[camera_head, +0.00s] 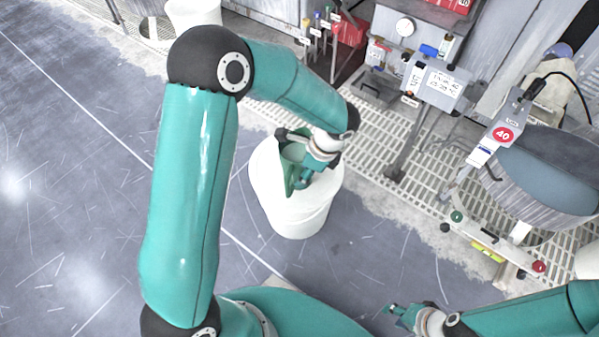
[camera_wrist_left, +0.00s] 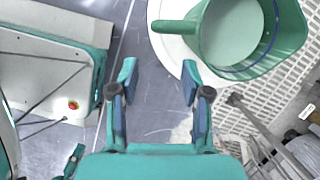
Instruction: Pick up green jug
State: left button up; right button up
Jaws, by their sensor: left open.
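The green jug (camera_head: 289,170) stands on a white round drum (camera_head: 297,220) in the head view, partly hidden by my left gripper. In the left wrist view the jug (camera_wrist_left: 288,52) is at the upper right, its open mouth facing the camera and its handle (camera_wrist_left: 175,26) pointing left. My left gripper (camera_head: 290,160) is open at the jug. In the left wrist view its fingers (camera_wrist_left: 160,82) are apart with nothing between them, and the handle lies beyond the tips. My right gripper (camera_head: 392,316) is low in the head view, away from the jug; its opening is unclear.
Metal grating (camera_head: 400,160) lies behind and right of the drum. A control box on a post (camera_head: 437,82) and a large round machine (camera_head: 545,170) stand at the right. Another white container (camera_head: 192,12) is at the top left. The grey floor at left is clear.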

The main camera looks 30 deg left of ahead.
aim_at(296, 170)
pick_arm(q)
jog(key=shift+s+a+b+x, duration=0.15)
jog(key=shift+b+x, duration=0.5)
jog(key=shift+x, duration=1.3)
jog(key=shift+s+a+b+x, duration=0.15)
jog(key=shift+b+x, duration=0.45)
jog(key=shift+x, duration=1.35)
jog(key=shift+s+a+b+x, duration=0.15)
jog(key=shift+b+x, duration=0.5)
jog(key=shift+x, duration=1.35)
jog(key=shift+r, duration=0.2)
grip_shut()
jog(key=shift+r, duration=0.1)
